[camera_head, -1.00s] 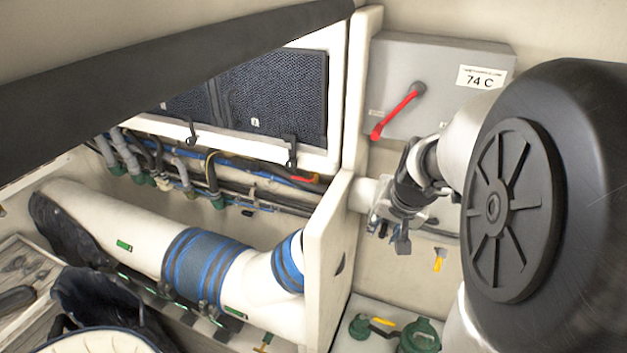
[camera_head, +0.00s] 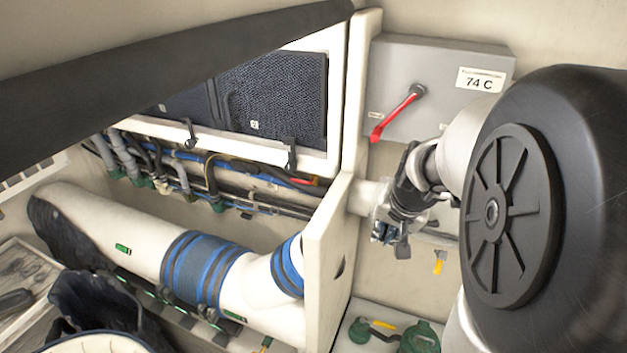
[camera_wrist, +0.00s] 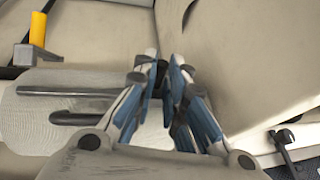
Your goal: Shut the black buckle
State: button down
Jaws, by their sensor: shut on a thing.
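My gripper (camera_head: 384,232) is at the right side of the white partition, below the grey box. In the wrist view its blue-padded fingers (camera_wrist: 165,82) come together at their tips on a small dark piece, which I take to be the black buckle (camera_wrist: 161,72). The fingers hide most of it, so I cannot tell how its parts sit. A pale cylinder (camera_head: 362,196) lies just left of the gripper in the head view. A dark block (camera_head: 402,249) hangs just below the gripper.
The white partition (camera_head: 328,255) stands close left of my gripper. The grey box (camera_head: 440,75) with a red lever (camera_head: 394,115) is above it. A yellow handle (camera_head: 439,263) sits to the lower right and shows in the wrist view (camera_wrist: 38,29). Green fittings (camera_head: 418,337) lie below.

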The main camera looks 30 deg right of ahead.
jog(key=shift+r, duration=0.1)
jog(key=shift+w+d+r+p, duration=0.1)
jog(key=shift+d+r+p, duration=0.1)
jog(key=shift+p, duration=0.6)
jog(key=shift+w+d+g+y+p, duration=0.2)
jog(key=shift+g+y+p, duration=0.2)
jog(key=shift+y+p, duration=0.2)
jog(key=shift+a, duration=0.1)
jog(key=c, duration=1.7)
grip_release()
jog(key=shift+o, duration=0.2)
jog(key=v, duration=1.2)
